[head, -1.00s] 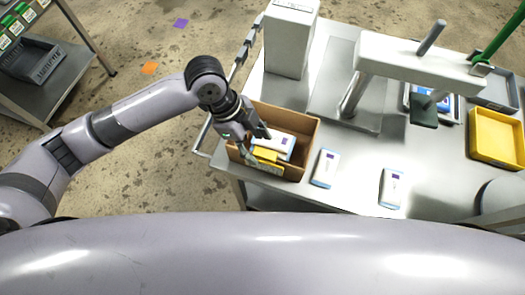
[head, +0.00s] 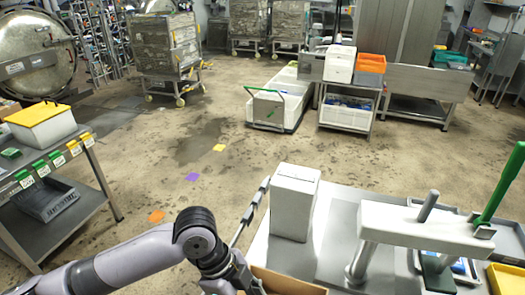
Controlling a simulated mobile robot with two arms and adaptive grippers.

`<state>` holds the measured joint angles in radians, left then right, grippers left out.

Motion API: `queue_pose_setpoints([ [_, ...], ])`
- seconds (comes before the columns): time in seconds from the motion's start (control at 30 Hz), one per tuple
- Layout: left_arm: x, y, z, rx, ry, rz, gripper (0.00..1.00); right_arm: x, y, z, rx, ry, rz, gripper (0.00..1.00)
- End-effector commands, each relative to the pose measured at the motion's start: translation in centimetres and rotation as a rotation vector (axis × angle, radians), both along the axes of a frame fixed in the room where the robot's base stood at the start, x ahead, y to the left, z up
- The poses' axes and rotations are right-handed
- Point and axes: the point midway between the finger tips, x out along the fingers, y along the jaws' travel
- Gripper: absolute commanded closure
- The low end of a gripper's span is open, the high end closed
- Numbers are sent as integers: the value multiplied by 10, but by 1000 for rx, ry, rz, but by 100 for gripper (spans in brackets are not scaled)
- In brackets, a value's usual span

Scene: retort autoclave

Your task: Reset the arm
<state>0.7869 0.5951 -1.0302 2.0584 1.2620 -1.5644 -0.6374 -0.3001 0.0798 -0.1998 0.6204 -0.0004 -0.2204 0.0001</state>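My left arm comes in from the lower left in the head view. My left gripper (head: 236,282) is at the bottom edge, beside the cardboard box (head: 284,281). Its fingertips are cut off by the frame, so I cannot tell whether it is open or shut. Only the upper rim of the box shows; its contents are out of view. My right gripper is not in view.
The steel table (head: 332,222) at lower right carries a white block-shaped device (head: 294,203), a press-like stand (head: 425,228) and a yellow tray (head: 506,279). A shelf table (head: 85,192) stands at left.

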Motion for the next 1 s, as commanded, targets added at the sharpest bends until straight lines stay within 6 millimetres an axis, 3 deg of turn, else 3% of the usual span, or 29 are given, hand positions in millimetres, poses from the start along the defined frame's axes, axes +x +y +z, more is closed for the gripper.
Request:
queue_pose_setpoints([
  [0.23, -13, -23, -11, -73, -9, 118, 51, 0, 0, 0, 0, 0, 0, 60],
  [0.33, -18, -33, -18, -128, -12, 259, 51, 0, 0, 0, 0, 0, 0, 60],
  [0.47, -19, -32, -26, -182, -8, 497, 51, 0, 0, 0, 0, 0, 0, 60],
  [0.63, -23, -1, -45, -193, 18, 864, 51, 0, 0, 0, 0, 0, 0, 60],
  [0.8, -39, 51, -68, -131, 34, 1202, 51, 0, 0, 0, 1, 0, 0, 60],
  [1.0, -68, 108, -89, -24, 33, 1483, 51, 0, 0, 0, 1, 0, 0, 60],
])
